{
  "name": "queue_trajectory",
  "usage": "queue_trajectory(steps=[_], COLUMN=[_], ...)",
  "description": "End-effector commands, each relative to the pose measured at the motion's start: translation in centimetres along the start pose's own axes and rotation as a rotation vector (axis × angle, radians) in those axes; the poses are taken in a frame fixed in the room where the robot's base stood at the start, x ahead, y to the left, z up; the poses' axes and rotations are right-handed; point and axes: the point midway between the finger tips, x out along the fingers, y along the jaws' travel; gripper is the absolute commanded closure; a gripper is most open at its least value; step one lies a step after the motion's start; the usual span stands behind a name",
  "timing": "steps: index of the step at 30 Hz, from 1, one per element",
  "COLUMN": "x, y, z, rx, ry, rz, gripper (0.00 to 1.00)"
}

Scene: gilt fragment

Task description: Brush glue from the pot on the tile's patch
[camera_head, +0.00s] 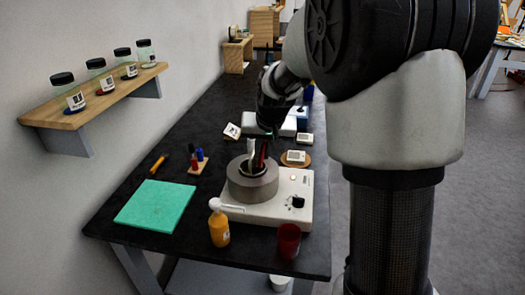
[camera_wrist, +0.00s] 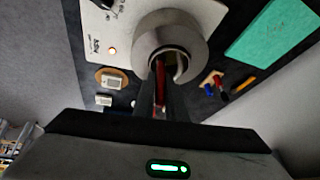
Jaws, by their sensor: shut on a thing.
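The grey round pot (camera_head: 252,181) stands on a white appliance with a black knob (camera_head: 262,212); it also shows in the wrist view (camera_wrist: 192,31). My gripper (camera_head: 263,148) points down over the pot's mouth. In the wrist view my gripper (camera_wrist: 160,78) is shut on a slim red handle (camera_wrist: 159,90), probably the brush's, whose far end reaches toward the pot's opening. The brush's tip and the glue inside are hidden.
A green mat (camera_head: 155,206) lies at the left of the dark table. An orange bottle (camera_head: 219,228) and a red cup (camera_head: 289,241) stand at the front. A wall shelf (camera_head: 95,105) holds several jars.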

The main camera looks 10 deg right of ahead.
Motion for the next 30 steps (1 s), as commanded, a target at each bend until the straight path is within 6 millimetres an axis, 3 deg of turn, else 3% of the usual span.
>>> queue_trajectory(steps=[30], x=[0.96], y=[0.12], z=[0.46], rx=[0.0], ry=[0.0], rz=[0.0], gripper=[1.0])
